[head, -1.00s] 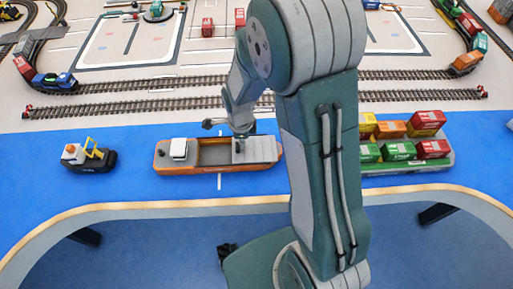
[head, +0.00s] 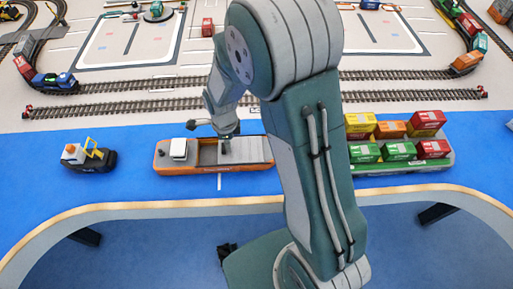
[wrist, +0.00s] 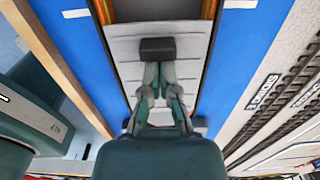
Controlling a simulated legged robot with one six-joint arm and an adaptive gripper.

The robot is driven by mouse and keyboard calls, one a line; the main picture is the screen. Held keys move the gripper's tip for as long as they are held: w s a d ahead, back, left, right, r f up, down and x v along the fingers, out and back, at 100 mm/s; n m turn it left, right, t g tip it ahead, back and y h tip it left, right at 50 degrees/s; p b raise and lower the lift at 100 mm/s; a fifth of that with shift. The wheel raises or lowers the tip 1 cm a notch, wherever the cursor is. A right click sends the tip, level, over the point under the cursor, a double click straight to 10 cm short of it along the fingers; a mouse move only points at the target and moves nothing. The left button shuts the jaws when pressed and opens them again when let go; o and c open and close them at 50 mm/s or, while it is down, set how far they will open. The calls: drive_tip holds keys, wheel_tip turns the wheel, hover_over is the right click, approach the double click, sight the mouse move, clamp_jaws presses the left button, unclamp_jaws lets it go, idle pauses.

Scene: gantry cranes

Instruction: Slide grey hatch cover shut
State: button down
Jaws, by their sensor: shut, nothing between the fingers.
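An orange ship (head: 210,170) with a white cabin lies on the blue strip. Its light grey hatch cover (head: 250,151) lies over the right part of the hold; the hold (head: 207,155) is open between the cabin and the cover. In the wrist view the ribbed cover (wrist: 128,52) carries a dark block-shaped handle (wrist: 157,50). My gripper (wrist: 158,70) is shut and empty, its fingertips against or just short of the handle's cabin-far side; exact contact is hard to tell. In the head view my gripper (head: 226,138) is over the cover's left part. My arm hides the ship's right end.
A small black tug-like boat (head: 88,157) lies left of the ship. A green barge with several containers (head: 398,151) lies to the right. Rail tracks (head: 140,104) run behind, and the rounded table edge (head: 180,206) is in front.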

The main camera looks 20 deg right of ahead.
drive_tip(key=shift+w+a, duration=0.3)
drive_tip(key=shift+a, duration=0.8)
drive_tip(key=shift+w+a, duration=0.3)
drive_tip(key=shift+a, duration=0.8)
drive_tip(key=shift+w+a, duration=0.3)
drive_tip(key=shift+a, duration=0.8)
drive_tip(key=shift+d, duration=0.2)
drive_tip(key=shift+s+d+r, duration=0.2)
drive_tip(key=shift+d, duration=0.25)
wheel_tip(320, 180, up, 10)
